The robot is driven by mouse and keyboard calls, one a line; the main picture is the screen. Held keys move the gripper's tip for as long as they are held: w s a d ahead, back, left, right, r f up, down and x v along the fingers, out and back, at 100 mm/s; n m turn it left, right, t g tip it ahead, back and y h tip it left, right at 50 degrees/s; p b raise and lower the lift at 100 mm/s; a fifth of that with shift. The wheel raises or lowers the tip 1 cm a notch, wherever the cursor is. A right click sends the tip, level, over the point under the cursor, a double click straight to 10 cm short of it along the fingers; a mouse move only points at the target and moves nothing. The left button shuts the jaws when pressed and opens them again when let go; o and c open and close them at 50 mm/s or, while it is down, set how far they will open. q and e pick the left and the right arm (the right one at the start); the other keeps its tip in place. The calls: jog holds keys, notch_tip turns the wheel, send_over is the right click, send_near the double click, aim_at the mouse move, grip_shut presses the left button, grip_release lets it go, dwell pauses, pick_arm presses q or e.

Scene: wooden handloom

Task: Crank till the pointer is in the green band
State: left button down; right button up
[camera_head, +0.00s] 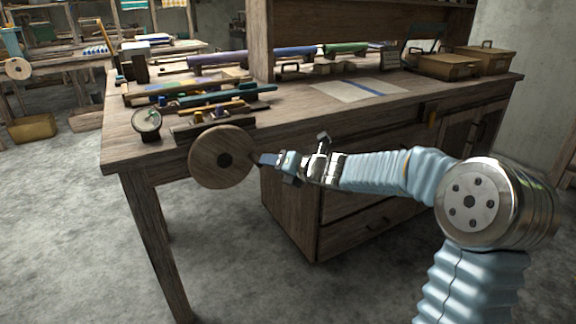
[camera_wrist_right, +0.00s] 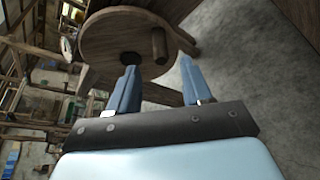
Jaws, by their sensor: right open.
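A round wooden crank wheel (camera_head: 207,165) with a dark hub stands upright at the front left of the bench. It fills the upper part of the right wrist view (camera_wrist_right: 105,40), where its short wooden handle peg (camera_wrist_right: 159,46) sticks out near the rim. My right gripper (camera_head: 264,160) is at the wheel's right edge. In the wrist view its two fingers are apart with nothing between them, and the peg lies just ahead of the gap. A small round dial (camera_head: 146,119) stands on the bench left of the wheel; its pointer and green band are too small to read. My left gripper is out of view.
The wooden bench (camera_head: 290,115) carries fabric rolls (camera_head: 285,53), tools, a paper sheet (camera_head: 355,90) and wooden boxes (camera_head: 447,66). Drawers (camera_head: 355,235) sit below, behind my right arm. The floor in front is clear.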

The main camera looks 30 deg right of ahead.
jog(key=v, duration=0.5)
jog(key=shift+s+d, duration=0.1)
jog(key=shift+s, duration=0.1)
jog(key=s+a+f+n+g, duration=0.35)
jog(key=f+n, duration=0.25)
jog(key=f, duration=0.5)
jog(key=s+a+f+n+g, duration=0.35)
jog(key=f+n, duration=0.25)
jog(key=f, duration=0.5)
jog(key=s+a+f+n+g, duration=0.35)
jog(key=f+n, duration=0.25)
jog(key=f, duration=0.4)
jog(key=s+a+f+n+g, duration=0.1)
jog(key=s+a+f+n, duration=0.4)
jog(key=n, duration=0.5)
jog(key=s+a+f+n+g, duration=0.2)
jog(key=s+a+f+n, duration=0.4)
jog(key=s+f+n, duration=0.3)
jog(key=s+n, duration=0.2)
jog(key=shift+n, duration=0.3)
